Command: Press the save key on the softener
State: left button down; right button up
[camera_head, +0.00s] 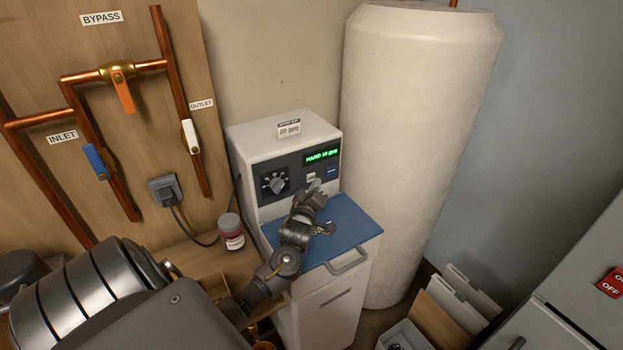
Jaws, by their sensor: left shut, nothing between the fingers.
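The softener (255,150) is a white cabinet with a dark control panel on its front. The panel has a green lit display (322,156) that seems to read "HARD 18 gpg". Below it are a pale key (311,176) and a blue key (331,170); their labels are too small to read. A round dial (277,184) is at the panel's left. My left gripper (316,186) is shut and empty, its tip just below and in front of the pale key. I cannot tell whether it touches. My right gripper is not in view.
A card reading "20 gpg" (289,128) stands on the softener. A blue lid (345,220) with a grey handle lies below the panel, under my left wrist. A small jar (231,231) stands at the left. A tall white tank (410,140) stands close behind on the right.

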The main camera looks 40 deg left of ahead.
pick_arm(q)
jog(key=shift+a, duration=0.15)
jog(key=shift+w+a, duration=0.1)
jog(key=shift+a, duration=0.15)
jog(key=shift+w+a, duration=0.1)
jog(key=shift+a, duration=0.25)
dwell(0.8)
jog(key=shift+d, duration=0.1)
jog(key=shift+s+d+p, duration=0.25)
jog(key=shift+d+p, duration=0.05)
jog(key=shift+d, duration=0.35)
jog(key=shift+d, duration=0.3)
jog(key=shift+s+d+p, duration=0.25)
jog(key=shift+d+p, duration=0.05)
jog(key=shift+d, duration=0.4)
jog(key=shift+s+d+p, duration=0.2)
jog(key=shift+d+p, duration=0.1)
jog(key=shift+d, duration=0.45)
jog(key=shift+s+d+p, duration=0.25)
jog(key=shift+d+p, duration=0.05)
jog(key=shift+d, duration=0.4)
